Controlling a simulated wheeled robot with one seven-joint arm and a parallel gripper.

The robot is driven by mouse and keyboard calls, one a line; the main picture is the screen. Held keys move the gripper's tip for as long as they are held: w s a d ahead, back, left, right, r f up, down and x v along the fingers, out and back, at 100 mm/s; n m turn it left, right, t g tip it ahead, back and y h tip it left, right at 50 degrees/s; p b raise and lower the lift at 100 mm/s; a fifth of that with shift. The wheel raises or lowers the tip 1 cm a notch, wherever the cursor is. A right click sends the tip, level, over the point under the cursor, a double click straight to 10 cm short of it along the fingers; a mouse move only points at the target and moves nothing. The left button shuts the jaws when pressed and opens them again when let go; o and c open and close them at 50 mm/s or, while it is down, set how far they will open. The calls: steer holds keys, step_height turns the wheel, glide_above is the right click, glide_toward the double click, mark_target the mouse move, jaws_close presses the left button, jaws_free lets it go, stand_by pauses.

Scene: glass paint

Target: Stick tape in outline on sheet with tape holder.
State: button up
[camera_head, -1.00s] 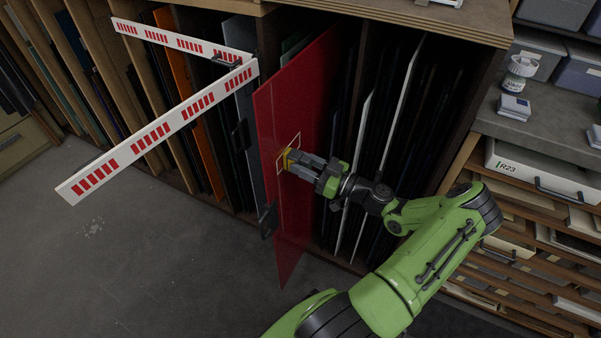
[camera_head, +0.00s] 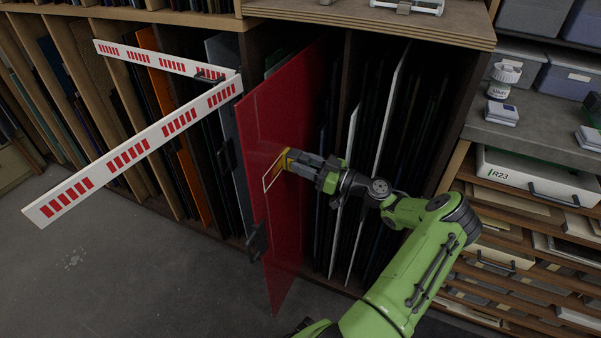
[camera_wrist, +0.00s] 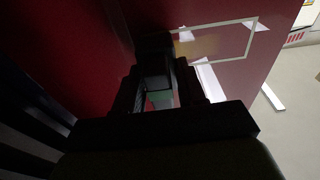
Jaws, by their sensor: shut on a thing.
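The tall red sheet (camera_head: 280,110) stands upright on edge, partly out of the rack. A thin pale rectangular outline (camera_head: 265,183) is on its face; part of it also shows in the wrist view (camera_wrist: 228,62). My gripper (camera_head: 291,161) is shut on the yellow tape holder (camera_head: 283,157) and holds it at the sheet's face, by the upper right part of the outline. Whether the holder touches the sheet I cannot tell. In the wrist view my dark gripper (camera_wrist: 155,70) hides most of the holder. Whether tape is stuck inside the outline is too small to tell.
A white barrier with red stripes (camera_head: 130,150) juts out left of the sheet. Dark clamps (camera_head: 257,241) sit at the sheet's left edge. Other panels (camera_head: 395,105) stand in rack slots to the right. Drawers (camera_head: 535,180) are at far right. The floor at front left is clear.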

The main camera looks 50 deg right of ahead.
steer(key=shift+s+a+b, duration=0.1)
steer(key=shift+s+a, duration=0.5)
steer(key=shift+a, duration=1.1)
steer(key=shift+s+a+b, duration=0.1)
steer(key=shift+s+a, duration=0.45)
steer(key=shift+a, duration=1.1)
steer(key=shift+s+a+b, duration=0.1)
steer(key=shift+s+a, duration=0.5)
steer(key=shift+a, duration=1.1)
steer(key=shift+r+v, duration=0.2)
steer(key=shift+v, duration=1.3)
steer(key=shift+r+v, duration=0.15)
steer(key=shift+v, duration=1.3)
steer(key=shift+s, duration=0.1)
steer(key=v, duration=0.3)
steer(key=shift+r, duration=0.25)
